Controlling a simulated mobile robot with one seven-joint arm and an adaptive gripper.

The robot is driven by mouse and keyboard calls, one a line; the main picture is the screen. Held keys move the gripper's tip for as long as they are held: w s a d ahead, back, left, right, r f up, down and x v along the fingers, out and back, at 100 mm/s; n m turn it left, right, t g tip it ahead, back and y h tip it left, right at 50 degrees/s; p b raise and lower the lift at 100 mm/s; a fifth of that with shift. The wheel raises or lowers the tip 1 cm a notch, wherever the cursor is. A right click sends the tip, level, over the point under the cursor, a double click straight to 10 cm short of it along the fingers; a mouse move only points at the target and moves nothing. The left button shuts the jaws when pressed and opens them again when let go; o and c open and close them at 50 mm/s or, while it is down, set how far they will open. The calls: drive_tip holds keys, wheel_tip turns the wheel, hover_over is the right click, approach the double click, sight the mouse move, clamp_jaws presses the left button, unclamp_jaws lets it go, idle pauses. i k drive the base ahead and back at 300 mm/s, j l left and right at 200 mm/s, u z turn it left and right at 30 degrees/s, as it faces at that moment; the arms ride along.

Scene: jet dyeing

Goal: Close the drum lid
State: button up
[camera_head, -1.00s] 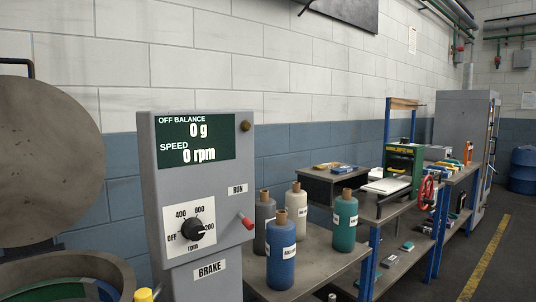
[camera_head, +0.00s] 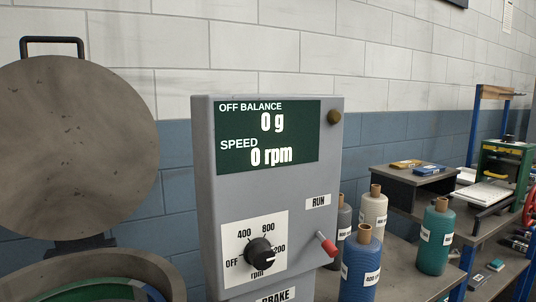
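The drum lid (camera_head: 82,150) is a round grey-brown disc at the left. It stands raised, nearly upright, behind the drum, with a dark bar handle (camera_head: 52,41) at its top edge. The open drum (camera_head: 135,262) shows at the lower left, with a green part (camera_head: 90,292) inside its rim; its lower portion is cut off by the frame. My gripper is not in view.
A grey control panel (camera_head: 205,190) stands right of the drum, reading 0 g and 0 rpm, with a black knob (camera_head: 259,252) and a red-tipped lever (camera_head: 327,244). Several yarn cones, including a blue one (camera_head: 361,265), stand on a table behind it.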

sight(79, 146)
drive_tip(key=i+j, duration=0.15)
drive_tip(key=k+j, duration=0.25)
drive_tip(key=j, duration=0.15)
drive_tip(key=k+j, duration=0.25)
drive_tip(key=j, duration=0.15)
drive_tip(key=k+j, duration=0.25)
drive_tip(key=j, duration=0.2)
